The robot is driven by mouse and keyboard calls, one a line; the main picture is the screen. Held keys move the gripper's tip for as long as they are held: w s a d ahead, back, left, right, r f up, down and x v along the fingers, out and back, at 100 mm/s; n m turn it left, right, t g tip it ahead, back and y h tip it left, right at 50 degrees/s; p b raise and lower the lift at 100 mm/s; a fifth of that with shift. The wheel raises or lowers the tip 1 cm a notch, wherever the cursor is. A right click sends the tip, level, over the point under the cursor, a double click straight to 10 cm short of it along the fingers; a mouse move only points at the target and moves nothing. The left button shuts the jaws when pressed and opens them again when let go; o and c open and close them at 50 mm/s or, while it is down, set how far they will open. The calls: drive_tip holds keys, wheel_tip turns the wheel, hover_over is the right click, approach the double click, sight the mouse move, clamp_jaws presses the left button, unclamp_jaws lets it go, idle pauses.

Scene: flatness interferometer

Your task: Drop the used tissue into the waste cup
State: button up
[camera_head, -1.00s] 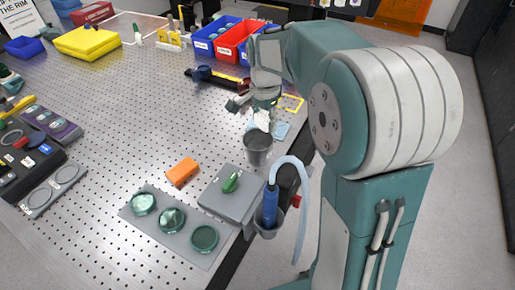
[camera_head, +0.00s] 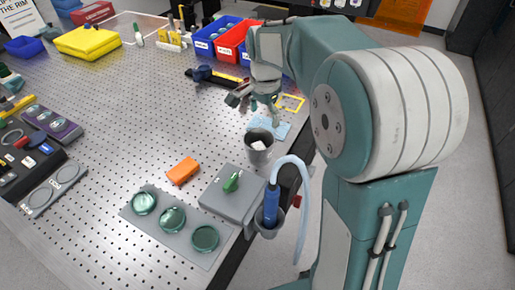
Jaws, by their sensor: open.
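The waste cup (camera_head: 259,157) is a grey, open-topped cup standing on the perforated metal table near its right edge. The used tissue (camera_head: 258,146) is a small white crumple inside the cup's mouth. My gripper (camera_head: 254,106) is open and empty, above and just behind the cup, apart from the tissue. Part of the gripper's far side is hard to make out.
A light blue cloth (camera_head: 270,127) lies behind the cup, near a yellow frame mark (camera_head: 291,102). An orange block (camera_head: 183,171), a grey box (camera_head: 232,192) and a tray of green discs (camera_head: 172,219) lie in front. Blue and red bins (camera_head: 234,42) stand behind. The table's middle is clear.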

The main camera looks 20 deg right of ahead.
wheel_tip(320, 180, up, 10)
idle(0.3)
idle(0.4)
